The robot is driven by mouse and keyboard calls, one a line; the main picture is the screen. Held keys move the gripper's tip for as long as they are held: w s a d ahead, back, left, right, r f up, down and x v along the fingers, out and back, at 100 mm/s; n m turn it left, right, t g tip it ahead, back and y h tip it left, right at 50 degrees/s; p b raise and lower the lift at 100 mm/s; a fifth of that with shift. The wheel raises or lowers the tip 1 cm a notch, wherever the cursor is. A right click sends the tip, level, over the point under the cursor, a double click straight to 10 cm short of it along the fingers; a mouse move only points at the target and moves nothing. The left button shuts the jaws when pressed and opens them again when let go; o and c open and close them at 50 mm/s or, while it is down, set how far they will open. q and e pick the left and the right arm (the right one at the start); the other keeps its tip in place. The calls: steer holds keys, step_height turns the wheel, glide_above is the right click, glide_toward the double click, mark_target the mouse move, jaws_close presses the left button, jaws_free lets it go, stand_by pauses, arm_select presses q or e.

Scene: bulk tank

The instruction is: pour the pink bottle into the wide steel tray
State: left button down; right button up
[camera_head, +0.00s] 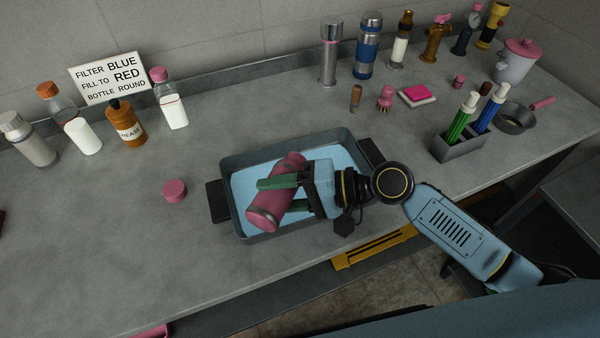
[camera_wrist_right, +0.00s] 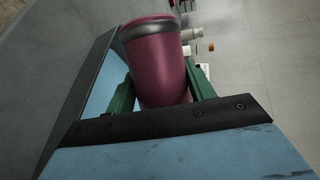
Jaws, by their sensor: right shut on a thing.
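The pink bottle (camera_head: 264,216) is held tilted over the wide steel tray (camera_head: 248,150) in the head view. My right gripper (camera_head: 272,195) is shut on it, with a green finger on each side. In the right wrist view the bottle (camera_wrist_right: 160,65) shows its pink body and a grey band between the green fingers (camera_wrist_right: 160,92). The tray holds a light blue surface and has dark handles at both ends. The bottle and gripper hide part of the tray's inside. I cannot tell whether anything flows out. My left gripper is not in view.
A pink cap (camera_head: 175,190) lies left of the tray. Several bottles and a sign (camera_head: 109,77) stand at the back left. A grey caddy (camera_head: 459,145) with green and blue bottles and a pan (camera_head: 515,118) are at the right.

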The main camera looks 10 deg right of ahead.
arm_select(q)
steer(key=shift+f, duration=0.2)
arm_select(e)
steer(key=shift+w+m, duration=0.1)
steer(key=shift+m, duration=0.2)
arm_select(q)
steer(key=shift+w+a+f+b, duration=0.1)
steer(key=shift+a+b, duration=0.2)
steer(key=shift+b, duration=0.05)
arm_select(e)
steer(key=shift+d+f+y, duration=0.1)
steer(key=shift+y, duration=0.2)
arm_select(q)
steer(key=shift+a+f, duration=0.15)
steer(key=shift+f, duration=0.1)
arm_select(e)
steer(key=shift+w+m+g, duration=0.1)
steer(key=shift+m+g, duration=0.2)
steer(key=shift+m, duration=0.2)
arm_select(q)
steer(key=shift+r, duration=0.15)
arm_select(e)
steer(key=shift+w+d+r+m+y, duration=0.2)
steer(key=shift+r+m+y, duration=0.3)
steer(key=shift+m, duration=0.1)
